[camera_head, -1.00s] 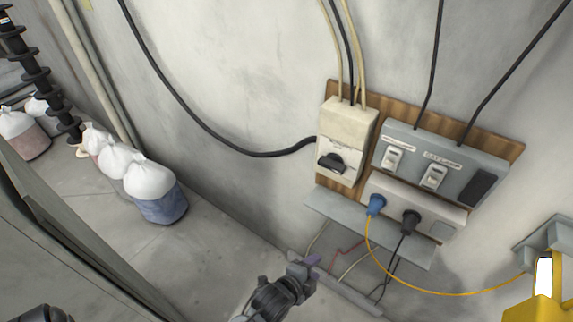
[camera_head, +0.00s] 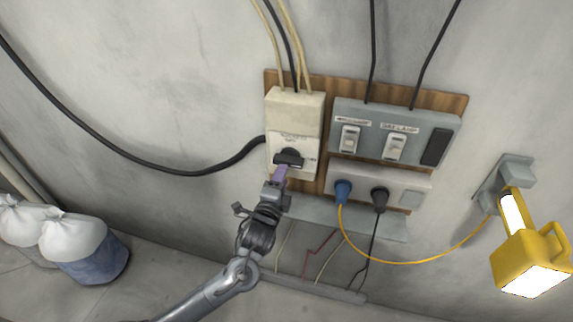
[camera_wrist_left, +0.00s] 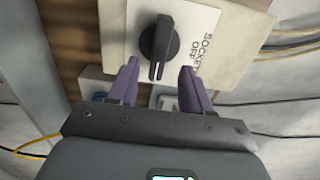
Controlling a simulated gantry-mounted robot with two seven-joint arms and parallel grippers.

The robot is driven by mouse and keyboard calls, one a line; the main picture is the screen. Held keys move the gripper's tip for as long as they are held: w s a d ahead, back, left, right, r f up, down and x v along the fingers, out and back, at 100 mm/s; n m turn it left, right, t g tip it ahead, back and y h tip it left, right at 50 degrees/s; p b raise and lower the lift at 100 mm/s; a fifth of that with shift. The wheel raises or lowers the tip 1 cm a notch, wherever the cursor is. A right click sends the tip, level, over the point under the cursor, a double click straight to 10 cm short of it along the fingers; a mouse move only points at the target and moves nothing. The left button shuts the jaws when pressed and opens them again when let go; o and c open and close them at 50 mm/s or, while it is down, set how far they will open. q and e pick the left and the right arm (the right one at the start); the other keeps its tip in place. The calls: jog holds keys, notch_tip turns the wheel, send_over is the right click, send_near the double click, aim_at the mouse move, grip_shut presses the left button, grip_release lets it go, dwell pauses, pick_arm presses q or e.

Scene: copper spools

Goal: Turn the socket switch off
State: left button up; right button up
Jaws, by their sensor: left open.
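The socket switch is a black rotary knob (camera_head: 289,158) on a cream box (camera_head: 294,112) on the wall. In the head view its handle bar lies roughly level. In the left wrist view the knob (camera_wrist_left: 160,42) sits on a white plate beside lettering that reads "SOCKETS OFF". My left gripper (camera_head: 281,174) is just below the knob in the head view. In the left wrist view its purple fingers (camera_wrist_left: 160,67) are open, one on each side of the knob's near end, with gaps showing. My right gripper is not in view.
A grey panel (camera_head: 372,133) with two light switches is right of the box. Below it a socket strip (camera_head: 411,181) holds a blue plug (camera_head: 342,191) and a black plug (camera_head: 380,199). A lit yellow lamp (camera_head: 528,258) is at right. White-topped bags (camera_head: 85,250) stand at left.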

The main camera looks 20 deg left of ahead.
aim_at(289, 160)
pick_arm(q)
jog(key=w, duration=0.6)
jog(key=shift+w+a+p, duration=0.15)
jog(key=shift+a+p, duration=0.15)
jog(key=shift+c, duration=0.5)
grip_shut()
jog(key=shift+n, duration=0.3)
jog(key=shift+n+p, duration=0.6)
jog(key=shift+n, duration=8)
